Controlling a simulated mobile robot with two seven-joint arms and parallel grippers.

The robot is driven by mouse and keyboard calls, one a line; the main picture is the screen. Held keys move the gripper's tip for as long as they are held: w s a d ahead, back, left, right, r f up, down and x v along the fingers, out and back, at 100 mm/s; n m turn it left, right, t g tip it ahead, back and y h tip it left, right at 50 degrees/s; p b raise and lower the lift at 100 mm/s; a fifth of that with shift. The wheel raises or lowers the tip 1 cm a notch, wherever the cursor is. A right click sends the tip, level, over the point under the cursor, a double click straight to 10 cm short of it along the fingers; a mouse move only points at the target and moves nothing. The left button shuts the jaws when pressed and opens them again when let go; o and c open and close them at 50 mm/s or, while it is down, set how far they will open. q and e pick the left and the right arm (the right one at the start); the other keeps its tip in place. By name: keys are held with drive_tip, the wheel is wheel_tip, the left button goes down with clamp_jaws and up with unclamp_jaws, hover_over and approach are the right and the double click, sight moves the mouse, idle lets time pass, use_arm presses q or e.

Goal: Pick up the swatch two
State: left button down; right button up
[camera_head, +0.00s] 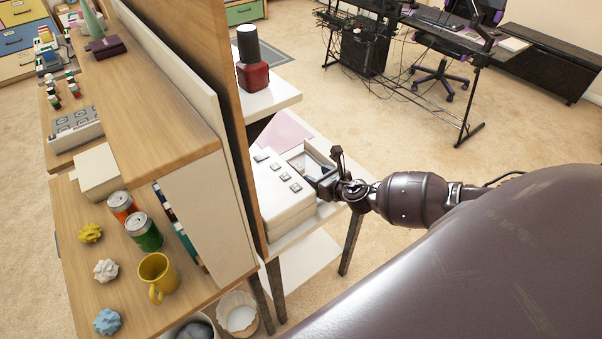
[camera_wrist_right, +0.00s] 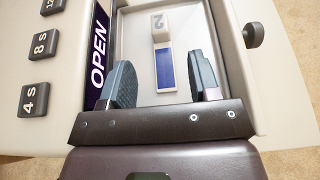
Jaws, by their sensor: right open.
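Swatch two (camera_wrist_right: 165,70), a blue rectangle with a white block marked "2" above it, lies in the pale open compartment (camera_wrist_right: 222,20) of a white device in the right wrist view. My right gripper (camera_wrist_right: 159,64) is open, with one finger on each side of the swatch and space beside it. The fingers appear to reach into the compartment. In the head view, the right gripper (camera_head: 328,180) is at the right side of the white device (camera_head: 283,210), and the swatch is hard to make out there. My left gripper is not in view.
The device has grey buttons (camera_wrist_right: 38,44) and an "OPEN" label (camera_wrist_right: 97,60) beside the compartment. A knob (camera_wrist_right: 254,35) sticks out on its right. A tall wooden panel (camera_head: 222,75) stands left of the device. A red bottle (camera_head: 253,76) stands on the shelf behind.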

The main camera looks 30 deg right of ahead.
sight(301, 168)
drive_tip(key=shift+x, duration=1.35)
drive_tip(key=b+x, duration=0.1)
drive_tip(key=x, duration=0.2)
drive_tip(key=shift+w+f, duration=0.25)
drive_tip(key=shift+w+a+f+b, duration=0.1)
drive_tip(key=shift+w+f+b, duration=0.05)
drive_tip(key=shift+w+b, duration=0.25)
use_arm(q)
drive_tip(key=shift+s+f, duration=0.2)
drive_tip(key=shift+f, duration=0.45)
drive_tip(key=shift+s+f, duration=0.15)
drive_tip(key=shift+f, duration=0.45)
use_arm(e)
drive_tip(key=shift+c, duration=0.4)
clamp_jaws()
